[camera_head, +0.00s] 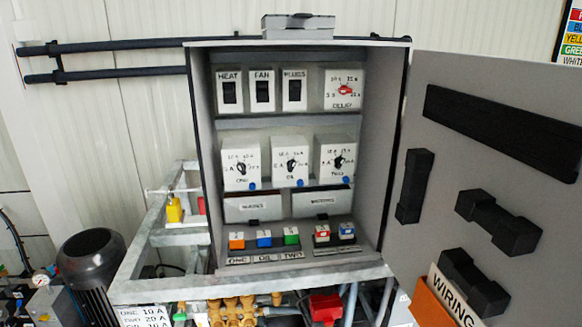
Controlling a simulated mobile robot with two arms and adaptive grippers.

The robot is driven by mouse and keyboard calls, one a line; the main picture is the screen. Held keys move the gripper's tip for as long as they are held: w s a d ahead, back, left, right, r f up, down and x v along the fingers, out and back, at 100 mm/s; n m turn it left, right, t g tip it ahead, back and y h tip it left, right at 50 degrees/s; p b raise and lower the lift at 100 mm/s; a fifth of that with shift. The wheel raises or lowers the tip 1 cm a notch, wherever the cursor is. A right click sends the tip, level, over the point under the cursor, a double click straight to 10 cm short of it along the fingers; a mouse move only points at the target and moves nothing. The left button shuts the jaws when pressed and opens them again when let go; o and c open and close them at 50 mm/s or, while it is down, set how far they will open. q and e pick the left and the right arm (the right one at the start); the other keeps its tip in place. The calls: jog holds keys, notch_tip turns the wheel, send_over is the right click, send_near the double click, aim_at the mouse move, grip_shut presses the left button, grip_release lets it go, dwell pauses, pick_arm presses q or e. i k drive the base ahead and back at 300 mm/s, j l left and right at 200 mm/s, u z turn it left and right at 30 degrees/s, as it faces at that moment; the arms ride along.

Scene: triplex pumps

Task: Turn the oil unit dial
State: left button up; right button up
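The oil unit (277,173) is the middle of three white boxes on the middle shelf of an open grey cabinet. Its black dial (291,166) sits at the centre of its front face, with small markings around it and a blue spot (299,183) at the lower right. The label under the dial is small and seems to read OIL. The dial's exact pointing is hard to make out. Similar boxes with black dials stand to its left (241,168) and right (338,162). Neither of my grippers is in view, and nothing covers the dial.
The cabinet door (480,90) stands open at the right. Above are switches marked HEAT (229,92), FAN and PLUGS, and a box with a red dial (344,90). Coloured blocks (264,240) line the cabinet floor. A grey frame (160,290) and dark motor (90,260) are at lower left.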

aim_at(291, 164)
jog(key=k+l+z, duration=0.1)
jog(key=l+z, duration=0.3)
jog(key=k+l+z, duration=0.1)
jog(key=l+z, duration=0.3)
jog(key=j, duration=0.15)
